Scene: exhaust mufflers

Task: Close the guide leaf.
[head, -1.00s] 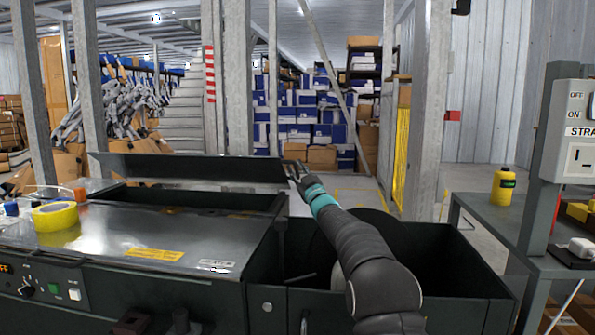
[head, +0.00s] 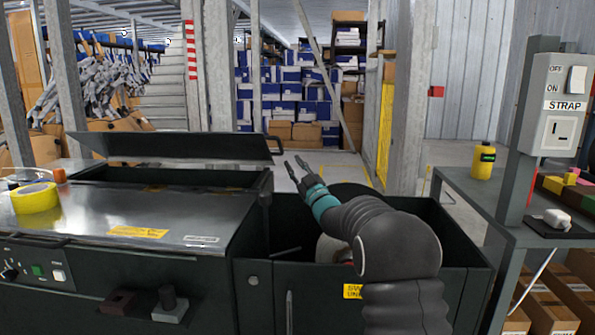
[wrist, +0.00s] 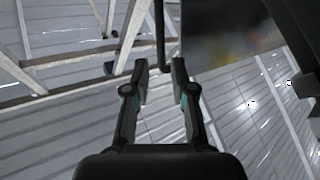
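The guide leaf (head: 170,147) is a long dark panel along the back of the steel-topped machine. It stands raised and tilted above a dark opening. A dark bar handle (head: 276,143) sticks out at its right end. My gripper (head: 294,166) is just right of and below this handle in the head view, apart from it and empty. In the wrist view my gripper (wrist: 160,70) shows its two fingers spread with a clear gap. The thin dark handle bar (wrist: 160,35) shows beyond the fingertips, and a dark glossy panel, seemingly the leaf (wrist: 222,35), lies to its right.
The steel machine top (head: 130,215) carries a yellow tape roll (head: 36,198). Below my arm is an open dark bin (head: 455,290). A side table (head: 470,190) at right holds a yellow bottle (head: 483,160) beside a STRAP switch box (head: 558,105). Floor behind is clear.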

